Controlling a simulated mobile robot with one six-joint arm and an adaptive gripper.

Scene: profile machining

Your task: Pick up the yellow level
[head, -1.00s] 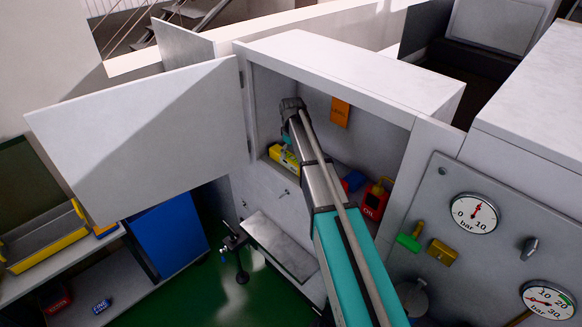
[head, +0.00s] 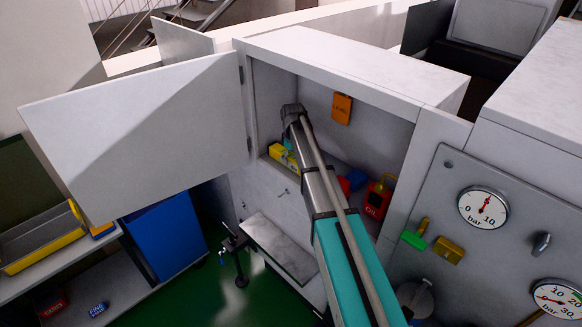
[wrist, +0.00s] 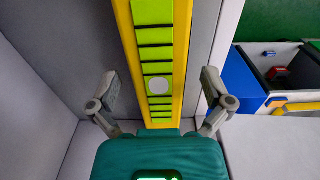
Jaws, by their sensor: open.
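The yellow level (head: 284,156) lies in the open wall cabinet, at its left side on the cabinet floor. In the wrist view the level (wrist: 181,50) is a long yellow bar with bright green faces and a white round spot, running upward from my gripper's palm. My gripper (wrist: 160,88) is open, with one finger on each side of the level and gaps between the fingers and the bar. In the head view my arm hides part of the level and the fingers are hard to make out.
The cabinet door (head: 140,130) stands open to the left. Cabinet walls stand close around my gripper.

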